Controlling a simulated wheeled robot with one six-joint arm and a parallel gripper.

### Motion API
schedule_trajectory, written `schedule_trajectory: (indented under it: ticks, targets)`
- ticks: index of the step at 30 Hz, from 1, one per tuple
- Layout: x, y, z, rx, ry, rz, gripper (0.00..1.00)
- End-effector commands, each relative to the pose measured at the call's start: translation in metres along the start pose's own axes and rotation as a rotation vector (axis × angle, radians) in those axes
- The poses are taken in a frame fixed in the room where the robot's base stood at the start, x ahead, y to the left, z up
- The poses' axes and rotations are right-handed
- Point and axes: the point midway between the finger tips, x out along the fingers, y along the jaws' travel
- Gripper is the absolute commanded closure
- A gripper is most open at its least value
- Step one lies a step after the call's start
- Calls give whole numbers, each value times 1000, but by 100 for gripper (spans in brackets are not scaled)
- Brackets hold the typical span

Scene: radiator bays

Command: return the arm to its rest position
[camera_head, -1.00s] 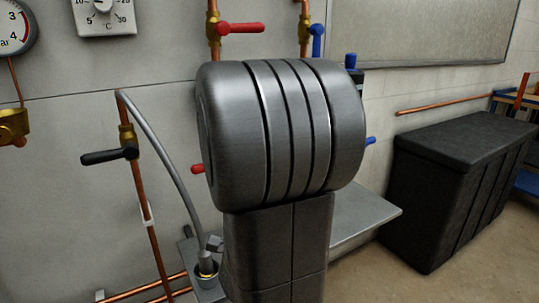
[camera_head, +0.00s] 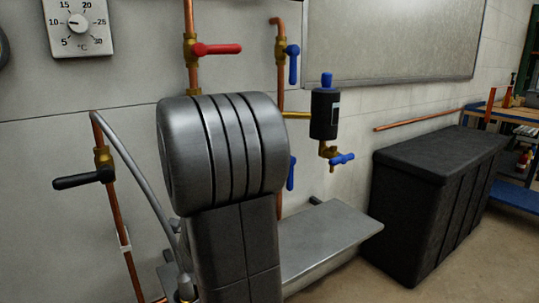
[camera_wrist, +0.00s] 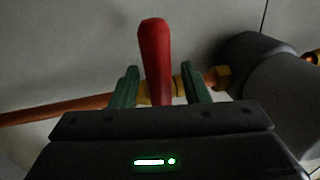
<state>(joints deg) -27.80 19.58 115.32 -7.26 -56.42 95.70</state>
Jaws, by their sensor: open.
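In the wrist view my gripper (camera_wrist: 163,80) has two green fingers spread apart. A red lever handle (camera_wrist: 154,50) stands upright between them, with a gap on each side. Behind it a copper pipe (camera_wrist: 60,110) with brass fittings (camera_wrist: 216,78) runs across. Whether the fingers touch anything behind is hard to tell. In the head view my grey arm link (camera_head: 222,150) fills the middle and my gripper is hidden. A red lever handle (camera_head: 217,49) on a brass valve shows above the link.
A grey shelf (camera_head: 310,240) juts out right of my arm. A black box device (camera_head: 325,112) with a blue handle (camera_head: 342,158) hangs above it. A black lever (camera_head: 83,179) and grey hose (camera_head: 135,155) are at left. A black chest (camera_head: 435,190) stands right, beside open floor.

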Motion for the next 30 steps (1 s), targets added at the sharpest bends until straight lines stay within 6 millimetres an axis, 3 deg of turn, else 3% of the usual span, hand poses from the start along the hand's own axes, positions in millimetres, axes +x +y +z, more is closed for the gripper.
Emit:
schedule_trajectory:
  ticks: [6,11,30]
  targets:
    - [-2,0,0,2,1,0,58]
    - [-16,-1,0,7,2,0,58]
    - [-134,0,0,7,4,1,58]
